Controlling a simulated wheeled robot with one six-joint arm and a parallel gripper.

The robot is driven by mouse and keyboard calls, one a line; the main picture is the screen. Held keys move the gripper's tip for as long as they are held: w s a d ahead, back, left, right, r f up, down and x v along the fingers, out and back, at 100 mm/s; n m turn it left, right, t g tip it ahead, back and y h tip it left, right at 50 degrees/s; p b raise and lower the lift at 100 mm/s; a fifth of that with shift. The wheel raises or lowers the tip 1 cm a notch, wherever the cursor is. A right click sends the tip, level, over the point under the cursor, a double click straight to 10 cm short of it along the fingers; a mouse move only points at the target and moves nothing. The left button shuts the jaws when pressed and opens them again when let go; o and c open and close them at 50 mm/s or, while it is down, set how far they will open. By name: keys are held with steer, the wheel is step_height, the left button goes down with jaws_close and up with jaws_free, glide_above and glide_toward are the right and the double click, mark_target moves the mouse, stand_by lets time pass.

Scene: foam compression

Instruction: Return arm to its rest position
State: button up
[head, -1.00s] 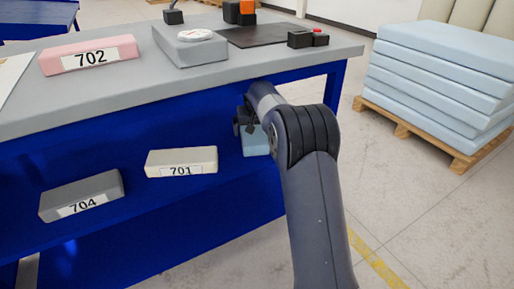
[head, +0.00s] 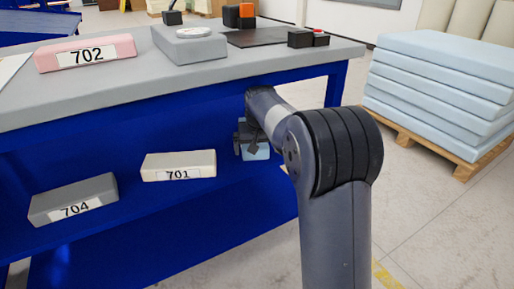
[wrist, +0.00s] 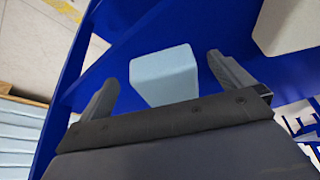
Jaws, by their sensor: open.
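My gripper (wrist: 165,85) is open and empty in the wrist view, with its two fingers spread apart. A light blue foam block (wrist: 165,74) sits on the blue lower shelf just beyond the fingers, apart from them as far as I can see. In the head view my arm reaches under the grey tabletop, and my gripper (head: 240,142) is partly hidden near its end. The light blue block (head: 258,152) shows partly behind it on the shelf.
The blue shelf (head: 200,215) also holds a cream block 701 (head: 178,163) and a grey block 704 (head: 73,199). The grey tabletop (head: 130,92) hangs over my arm, bearing a pink block 702 (head: 85,52) and a grey device (head: 190,45). Stacked blue foam sheets (head: 440,85) stand on a pallet at right.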

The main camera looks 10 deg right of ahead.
steer(key=shift+w, duration=0.15)
steer(key=w+p, duration=0.2)
steer(key=w, duration=0.1)
steer(key=w+p, duration=0.2)
steer(key=w, duration=0.2)
steer(key=w+d+p, duration=0.1)
steer(key=w+p, duration=0.1)
steer(key=w, duration=0.1)
steer(key=shift+w+r, duration=0.2)
steer(key=shift+w, duration=0.1)
steer(key=shift+w+f+p, duration=0.35)
steer(key=shift+w+p, duration=0.1)
steer(key=shift+w, duration=0.25)
steer(key=shift+f+b, duration=0.6)
steer(key=shift+b, duration=0.05)
steer(key=shift+f, duration=0.25)
